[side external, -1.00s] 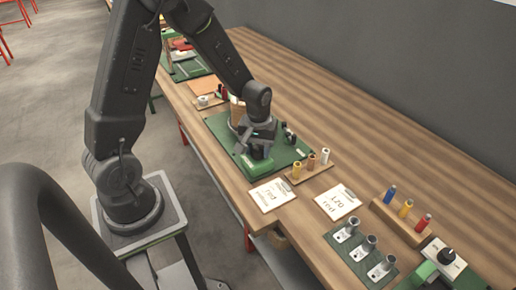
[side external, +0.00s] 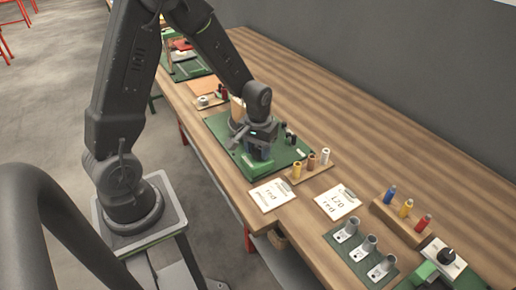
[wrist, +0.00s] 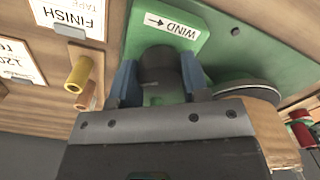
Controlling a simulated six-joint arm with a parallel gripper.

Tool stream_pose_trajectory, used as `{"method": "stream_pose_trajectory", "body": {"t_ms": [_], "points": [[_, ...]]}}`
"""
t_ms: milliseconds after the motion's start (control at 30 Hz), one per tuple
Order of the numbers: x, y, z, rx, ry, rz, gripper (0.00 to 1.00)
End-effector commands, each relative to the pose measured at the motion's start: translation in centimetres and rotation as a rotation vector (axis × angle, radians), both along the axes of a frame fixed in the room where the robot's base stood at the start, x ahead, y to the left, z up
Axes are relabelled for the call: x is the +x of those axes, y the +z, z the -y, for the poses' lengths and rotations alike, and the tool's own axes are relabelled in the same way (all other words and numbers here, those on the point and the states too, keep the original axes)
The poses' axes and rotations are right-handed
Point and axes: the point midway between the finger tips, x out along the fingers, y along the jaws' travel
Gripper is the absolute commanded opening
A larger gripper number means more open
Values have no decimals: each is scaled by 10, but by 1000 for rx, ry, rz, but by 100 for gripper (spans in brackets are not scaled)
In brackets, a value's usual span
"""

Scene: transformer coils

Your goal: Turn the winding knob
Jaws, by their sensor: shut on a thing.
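The winding knob (wrist: 158,68) is a dark round knob on a green block beside the WIND label (wrist: 172,26) and its arrow. In the wrist view my gripper (wrist: 158,78) has its two blue fingers on either side of the knob, shut on it. In the side view my gripper (side external: 262,152) points down over the green winding board (side external: 217,126), and the knob is hidden there.
A rack (side external: 312,174) of yellow, brown and white spools stands beside the board. Cards (side external: 271,194) lie in front. A rack (side external: 404,222) of coloured spools and metal cups (side external: 367,243) are further right. A grey disc (wrist: 247,91) lies close to my right finger.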

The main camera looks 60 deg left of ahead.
Motion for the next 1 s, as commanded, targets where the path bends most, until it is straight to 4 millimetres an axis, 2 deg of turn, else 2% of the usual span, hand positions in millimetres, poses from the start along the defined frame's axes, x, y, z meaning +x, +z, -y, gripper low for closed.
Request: {"method": "stream_pose_trajectory", "body": {"t_ms": [33,67,300,533,667,767,1000], "points": [[1,1,0,0,1,2,19],[1,1,0,0,1,2,45],[0,0,0,0,1,1,68],[0,1,0,0,2,1,68],[1,8,0,1,2,4,68],[1,23,0,1,2,6,68],[1,78,0,2,2,8,68]]}}
